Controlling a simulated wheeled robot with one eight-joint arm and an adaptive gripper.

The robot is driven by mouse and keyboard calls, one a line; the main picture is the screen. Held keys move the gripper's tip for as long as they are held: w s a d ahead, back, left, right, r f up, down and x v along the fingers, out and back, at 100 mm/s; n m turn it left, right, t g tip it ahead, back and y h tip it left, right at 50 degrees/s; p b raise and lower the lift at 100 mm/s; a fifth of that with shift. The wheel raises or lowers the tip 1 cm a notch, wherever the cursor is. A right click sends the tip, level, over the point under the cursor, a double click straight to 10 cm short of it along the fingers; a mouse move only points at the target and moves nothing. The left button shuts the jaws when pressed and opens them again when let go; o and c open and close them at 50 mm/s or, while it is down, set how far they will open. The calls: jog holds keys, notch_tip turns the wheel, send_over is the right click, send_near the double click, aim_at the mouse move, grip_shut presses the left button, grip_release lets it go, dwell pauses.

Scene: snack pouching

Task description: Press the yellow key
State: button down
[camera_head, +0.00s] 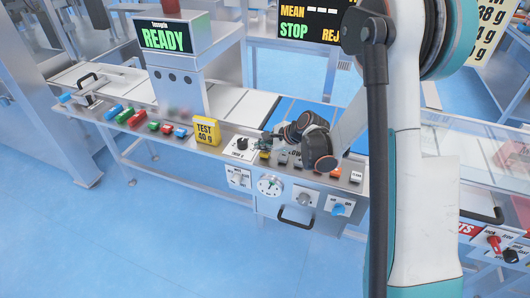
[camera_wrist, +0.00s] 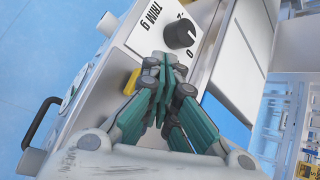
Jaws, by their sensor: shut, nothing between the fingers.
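The yellow key (camera_head: 264,155) is on the sloped front panel of the machine, partly hidden by my gripper in the head view. In the wrist view the yellow key (camera_wrist: 131,82) shows at the left of my fingers, partly covered by them. My gripper (camera_head: 266,142) is shut and empty, with its fingertips over the panel close to the key. In the wrist view the fingertips (camera_wrist: 160,60) lie near the edge of the TRIM g plate. I cannot tell whether they touch the key.
A black TRIM g knob (camera_wrist: 179,34) stands just beyond the fingertips. A yellow TEST 40 g block (camera_head: 207,131) stands left of my gripper. An orange key (camera_head: 335,172) is farther right on the panel. Dials and a black handle (camera_head: 295,219) are on the front face below. A READY screen (camera_head: 166,37) stands behind.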

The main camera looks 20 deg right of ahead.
aim_at(264, 153)
jog(key=shift+f+b, duration=0.4)
jog(key=shift+f, duration=0.05)
dwell(0.4)
jog(key=shift+r, duration=0.15)
jog(key=shift+r+p, duration=0.55)
jog(key=shift+r, duration=0.25)
jog(key=shift+r, duration=0.1)
jog(key=shift+r+p, duration=1.5)
jog(key=shift+r, duration=0.9)
